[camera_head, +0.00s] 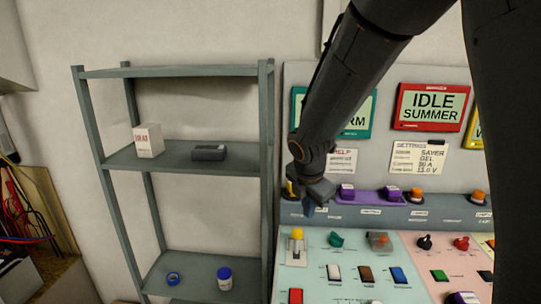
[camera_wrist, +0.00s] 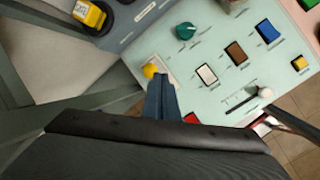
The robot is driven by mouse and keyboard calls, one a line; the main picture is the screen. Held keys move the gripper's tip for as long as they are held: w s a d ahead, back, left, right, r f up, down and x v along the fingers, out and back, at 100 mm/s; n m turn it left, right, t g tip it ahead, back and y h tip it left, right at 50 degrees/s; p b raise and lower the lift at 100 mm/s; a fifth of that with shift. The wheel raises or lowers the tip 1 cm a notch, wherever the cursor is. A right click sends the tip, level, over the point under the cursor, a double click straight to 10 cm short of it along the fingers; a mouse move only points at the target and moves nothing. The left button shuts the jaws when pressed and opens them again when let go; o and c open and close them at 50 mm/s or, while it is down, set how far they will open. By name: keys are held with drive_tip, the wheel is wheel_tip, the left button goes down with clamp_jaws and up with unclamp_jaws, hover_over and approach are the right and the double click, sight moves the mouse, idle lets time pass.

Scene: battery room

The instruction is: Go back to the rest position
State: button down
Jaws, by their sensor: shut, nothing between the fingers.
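My gripper (camera_head: 309,207) hangs at the end of my dark arm, in front of the left edge of the control panel (camera_head: 318,258). Its blue fingers are together and empty. In the wrist view the shut fingers (camera_wrist: 160,98) point at the panel, close to the yellow-tipped lever (camera_wrist: 151,71). In the head view that lever (camera_head: 297,236) stands just below and left of the fingertips. I cannot tell whether the fingers touch anything. My arm hides part of the green-framed screen (camera_head: 368,115).
A grey shelf (camera_head: 103,158) on the left holds a white box (camera_head: 148,140), a dark block (camera_head: 208,153), blue tape (camera_head: 173,279) and a blue-lidded jar (camera_head: 224,279). The panel carries several switches and knobs. A red-framed screen (camera_head: 431,107) reads IDLE SUMMER. Cables (camera_head: 18,205) hang far left.

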drive_tip(key=s+d+f+m+g+b, duration=0.1)
drive_tip(key=s+d+f+m+b, duration=0.1)
drive_tip(key=s+m, duration=0.4)
drive_tip(key=s+d+f+m+g+b, duration=0.1)
drive_tip(key=s+d+f+m+b, duration=0.1)
drive_tip(key=s+m, duration=0.4)
drive_tip(key=s+d+f+m+g+y+b, duration=0.1)
drive_tip(key=s+f+m, duration=0.5)
drive_tip(key=m, duration=0.6)
drive_tip(key=shift+s+d+m+b, duration=0.15)
drive_tip(key=shift+s+d+b, duration=0.1)
drive_tip(key=shift+d, duration=0.35)
drive_tip(key=shift+s+d+m+b, duration=0.15)
drive_tip(key=shift+d+b, duration=0.1)
drive_tip(key=shift+d, duration=0.3)
drive_tip(key=shift+s+m, duration=0.25)
drive_tip(key=shift+m, duration=0.05)
drive_tip(key=shift+s, duration=0.1)
